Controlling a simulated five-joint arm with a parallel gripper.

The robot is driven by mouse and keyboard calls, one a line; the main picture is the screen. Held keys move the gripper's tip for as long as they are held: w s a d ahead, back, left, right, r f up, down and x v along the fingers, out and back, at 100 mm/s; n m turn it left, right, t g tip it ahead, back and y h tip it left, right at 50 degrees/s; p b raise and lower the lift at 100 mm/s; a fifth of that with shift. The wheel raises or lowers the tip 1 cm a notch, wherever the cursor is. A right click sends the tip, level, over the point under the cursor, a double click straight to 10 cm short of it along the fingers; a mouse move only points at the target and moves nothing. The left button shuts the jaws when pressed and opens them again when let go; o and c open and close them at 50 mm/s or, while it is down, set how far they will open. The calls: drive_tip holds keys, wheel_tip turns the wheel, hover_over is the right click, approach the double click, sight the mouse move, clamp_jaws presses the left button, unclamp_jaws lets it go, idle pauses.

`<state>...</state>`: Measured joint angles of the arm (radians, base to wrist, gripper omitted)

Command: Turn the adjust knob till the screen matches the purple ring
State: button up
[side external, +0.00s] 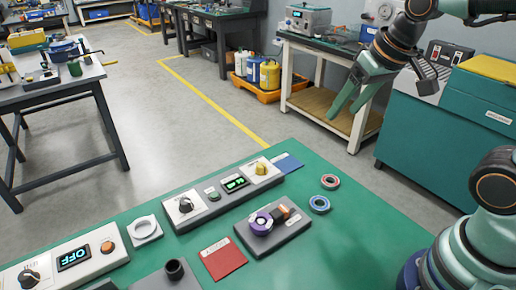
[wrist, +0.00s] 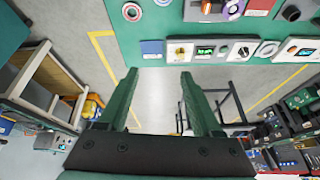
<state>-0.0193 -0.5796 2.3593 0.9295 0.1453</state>
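A grey-and-white control box stands on the green bench with a yellow knob (side external: 261,168), a lit green screen (side external: 235,183) and a black-and-white knob (side external: 185,205). Its labels and screen reading are too small to read, so I cannot tell which is the adjust knob. The wrist view shows the yellow knob (wrist: 180,51) and screen (wrist: 205,50) near the top. The purple ring (side external: 260,223) sits on a grey block beside a copper cylinder. My gripper (side external: 349,107) is open and empty, raised beyond the bench's far right side, clear of the box.
A blue ring (side external: 319,204) and a red ring (side external: 331,182) lie right of the block. A red card (side external: 222,257), a white ring plate (side external: 145,229) and a second box with an "OFF" screen (side external: 73,258) are also on the bench. The space between my fingers is empty.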

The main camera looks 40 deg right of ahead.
drive_tip(key=w+a+f+m+g, duration=0.25)
drive_tip(key=w+m, duration=0.25)
drive_tip(key=w, duration=0.5)
drive_tip(key=m+g, duration=0.2)
drive_tip(key=m, duration=0.3)
hover_over(262, 165)
wheel_tip(262, 165, down, 8)
wheel_tip(262, 165, down, 12)
drive_tip(key=shift+f, duration=0.1)
clamp_jaws()
